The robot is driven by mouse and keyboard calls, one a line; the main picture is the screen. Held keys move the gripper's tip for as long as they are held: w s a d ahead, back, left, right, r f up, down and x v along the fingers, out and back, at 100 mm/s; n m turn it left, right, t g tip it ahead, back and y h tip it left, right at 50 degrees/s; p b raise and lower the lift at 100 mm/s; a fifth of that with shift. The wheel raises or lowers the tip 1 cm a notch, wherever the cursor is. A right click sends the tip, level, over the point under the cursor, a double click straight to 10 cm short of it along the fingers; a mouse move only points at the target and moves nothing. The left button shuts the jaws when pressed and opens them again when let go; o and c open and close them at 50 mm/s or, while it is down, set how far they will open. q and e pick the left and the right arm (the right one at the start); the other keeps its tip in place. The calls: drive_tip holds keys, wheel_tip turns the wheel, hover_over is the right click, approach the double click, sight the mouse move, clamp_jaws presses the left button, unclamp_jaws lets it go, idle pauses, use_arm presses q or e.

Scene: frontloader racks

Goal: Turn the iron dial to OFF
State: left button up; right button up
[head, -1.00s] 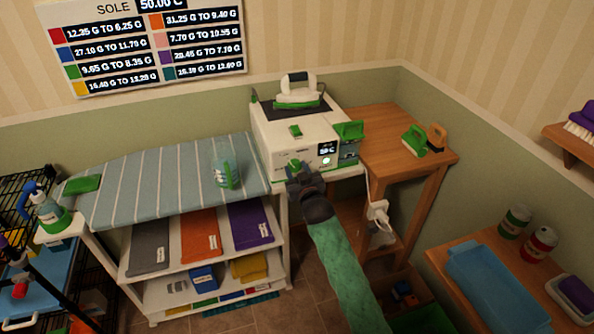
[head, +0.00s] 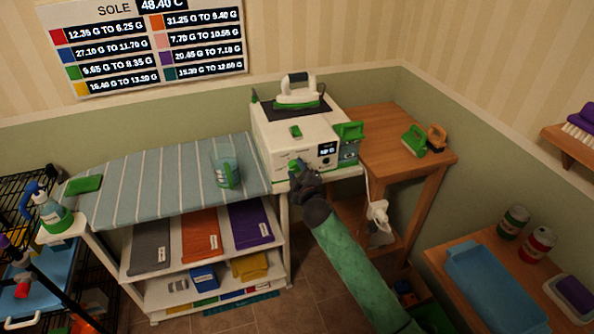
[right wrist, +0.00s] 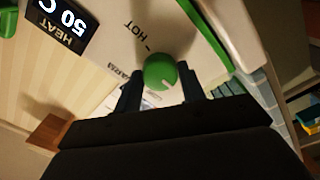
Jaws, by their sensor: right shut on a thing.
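The iron station (head: 275,133) is a white box with a black top, and the iron (head: 297,92) rests upon it. The green dial (right wrist: 160,72) is on its front panel, with a white pointer mark on its lower right side in the right wrist view. The labels HOT and, partly hidden, WARM are near it. My right gripper (right wrist: 163,88) has its two dark fingers on either side of the dial, shut on it. In the head view my right gripper (head: 297,170) covers most of the dial. My left gripper is not in view.
The panel display (right wrist: 62,22) reads HEAT 50 C. A wall board (head: 150,45) reads SOLE 48.40 C. The ironing board (head: 160,180) with a clear jug (head: 226,168) is left of the station. A wooden table (head: 390,135) stands to its right.

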drive_tip(key=shift+n, duration=0.7)
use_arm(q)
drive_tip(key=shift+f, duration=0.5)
use_arm(e)
drive_tip(key=shift+n, duration=0.5)
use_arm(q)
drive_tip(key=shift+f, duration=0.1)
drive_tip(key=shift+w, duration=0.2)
use_arm(e)
drive_tip(key=o, duration=1)
drive_tip(key=shift+c, duration=0.2)
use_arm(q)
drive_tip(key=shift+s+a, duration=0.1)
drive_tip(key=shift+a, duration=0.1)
